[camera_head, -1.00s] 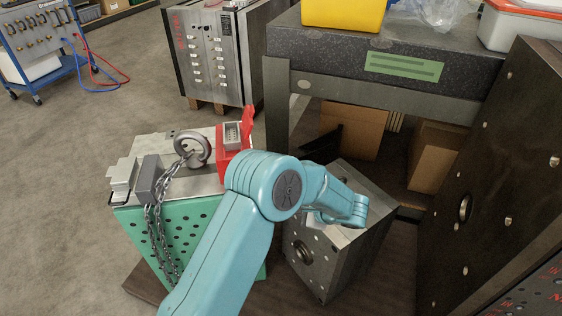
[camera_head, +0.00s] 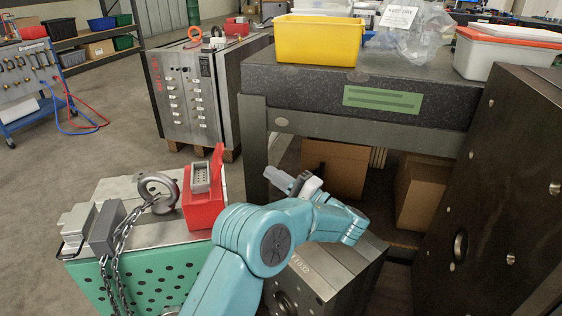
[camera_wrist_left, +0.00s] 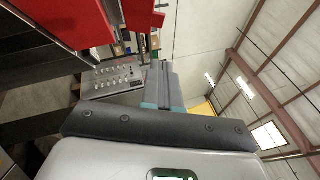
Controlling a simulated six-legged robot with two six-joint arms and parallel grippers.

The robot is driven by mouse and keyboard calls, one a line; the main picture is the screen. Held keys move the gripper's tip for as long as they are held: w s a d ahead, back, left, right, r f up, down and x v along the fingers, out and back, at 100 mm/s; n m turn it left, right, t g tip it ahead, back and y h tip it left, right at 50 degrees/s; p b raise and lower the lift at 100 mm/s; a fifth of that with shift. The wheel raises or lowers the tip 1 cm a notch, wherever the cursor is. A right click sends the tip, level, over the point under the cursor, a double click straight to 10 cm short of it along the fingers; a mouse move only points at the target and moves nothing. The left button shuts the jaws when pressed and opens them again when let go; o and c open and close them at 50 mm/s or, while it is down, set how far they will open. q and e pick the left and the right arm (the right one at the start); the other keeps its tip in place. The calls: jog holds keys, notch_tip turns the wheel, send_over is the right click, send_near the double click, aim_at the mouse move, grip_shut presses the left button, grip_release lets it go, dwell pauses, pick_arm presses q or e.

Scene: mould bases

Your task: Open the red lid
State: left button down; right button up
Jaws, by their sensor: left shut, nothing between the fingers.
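The red lid (camera_head: 217,166) stands upright on the right side of a red housing (camera_head: 203,210) on the green mould base (camera_head: 150,285). The housing's grey connector (camera_head: 200,177) is uncovered. My left gripper (camera_head: 273,175) is shut and empty, to the right of the lid and apart from it, with its fingers pointing left. In the left wrist view its narrow fingers (camera_wrist_left: 162,88) lie together, and large red surfaces (camera_wrist_left: 75,22) fill the upper left; which red part each one is, I cannot tell. My right gripper is not in view.
A lifting ring (camera_head: 158,192) and a chain (camera_head: 122,240) are left of the housing. A steel block (camera_head: 330,270) stands below my left forearm. A stone table (camera_head: 370,90) with a yellow bin (camera_head: 318,38) is behind the gripper. A dark plate (camera_head: 500,180) rises at right.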

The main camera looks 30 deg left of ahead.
aim_at(217, 161)
pick_arm(q)
jog(key=s+a+r+b, duration=0.1)
jog(key=s+a+r, duration=0.2)
jog(key=a, duration=0.6)
jog(key=shift+a+r, duration=0.2)
jog(key=shift+a, duration=0.1)
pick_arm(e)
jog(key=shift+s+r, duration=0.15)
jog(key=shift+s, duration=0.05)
pick_arm(q)
jog(key=shift+w+a, duration=0.1)
